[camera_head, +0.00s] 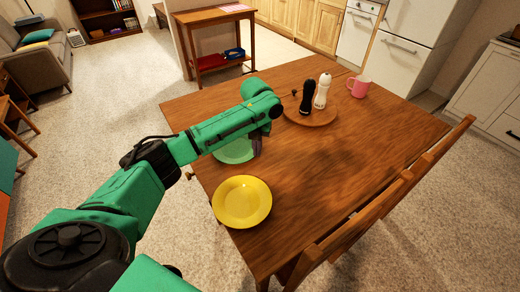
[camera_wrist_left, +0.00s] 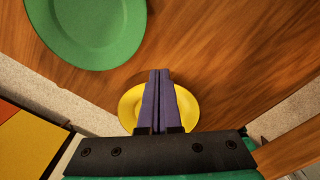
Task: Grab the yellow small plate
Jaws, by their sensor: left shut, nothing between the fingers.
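The yellow plate (camera_head: 241,203) lies flat near the table's left front edge in the head view, in full sight. In the left wrist view, the yellow plate (camera_wrist_left: 188,108) shows behind the fingers, which cover its middle. My left gripper (camera_head: 257,148) hangs over the table by the right side of the green plate, beyond the yellow plate and apart from it. In the left wrist view, the purple fingers of my left gripper (camera_wrist_left: 160,75) are shut together and hold nothing. My right gripper is not in view.
A green plate (camera_head: 233,154) lies beyond the yellow plate, partly hidden by my left arm. A round wooden tray (camera_head: 320,118) holds a black mill (camera_head: 308,97) and a white mill (camera_head: 322,91). A pink mug (camera_head: 359,87) stands nearby. Chairs (camera_head: 365,220) line the right edge. The table's middle is bare.

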